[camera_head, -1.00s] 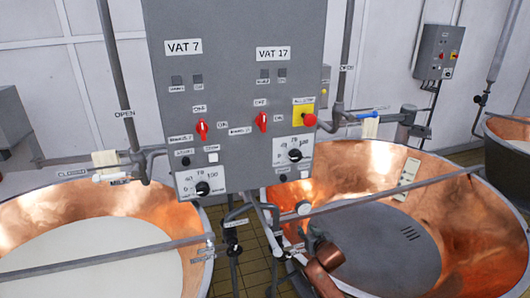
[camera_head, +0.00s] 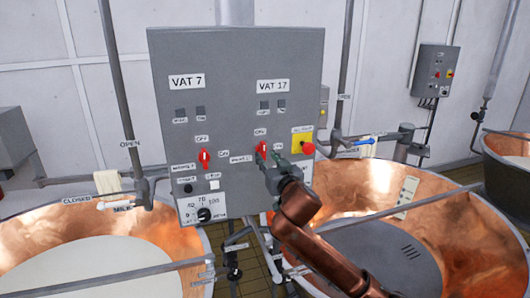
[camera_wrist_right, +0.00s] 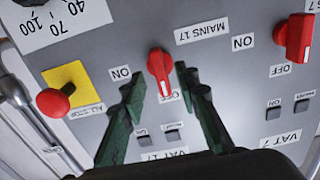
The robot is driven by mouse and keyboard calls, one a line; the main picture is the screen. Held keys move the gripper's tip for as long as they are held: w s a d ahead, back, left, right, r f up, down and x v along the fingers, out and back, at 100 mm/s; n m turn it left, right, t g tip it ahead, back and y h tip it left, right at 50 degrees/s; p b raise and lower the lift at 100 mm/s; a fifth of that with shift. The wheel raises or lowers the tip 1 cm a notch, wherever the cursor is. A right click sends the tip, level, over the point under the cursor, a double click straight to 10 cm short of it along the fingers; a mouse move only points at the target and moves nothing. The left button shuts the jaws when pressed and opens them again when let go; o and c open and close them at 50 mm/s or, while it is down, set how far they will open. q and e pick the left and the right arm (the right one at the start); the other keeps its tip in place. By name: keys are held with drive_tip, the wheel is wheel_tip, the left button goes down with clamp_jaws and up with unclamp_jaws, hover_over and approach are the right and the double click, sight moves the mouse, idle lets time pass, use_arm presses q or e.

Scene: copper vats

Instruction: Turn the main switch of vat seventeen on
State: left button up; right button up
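The red main switch of vat 17 (camera_head: 261,148) is on the grey control panel, under the VAT 17 label (camera_head: 273,86). In the right wrist view, which is upside down, the switch (camera_wrist_right: 159,66) points toward its OFF label. My right gripper (camera_head: 271,158) is at the panel, its fingers partly hiding the switch in the head view. In the wrist view its two green fingers (camera_wrist_right: 159,80) are apart, one on each side of the switch, with gaps visible. My left gripper is not in view.
The red vat 7 switch (camera_head: 204,158) is to the left on the same panel. A red all-stop button (camera_head: 308,150) on a yellow plate (camera_head: 300,138) is close on the right. Copper vats (camera_head: 60,225) stand below with pipes across them.

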drive_tip(key=shift+p+x, duration=0.3)
drive_tip(key=shift+x, duration=1.1)
clamp_jaws()
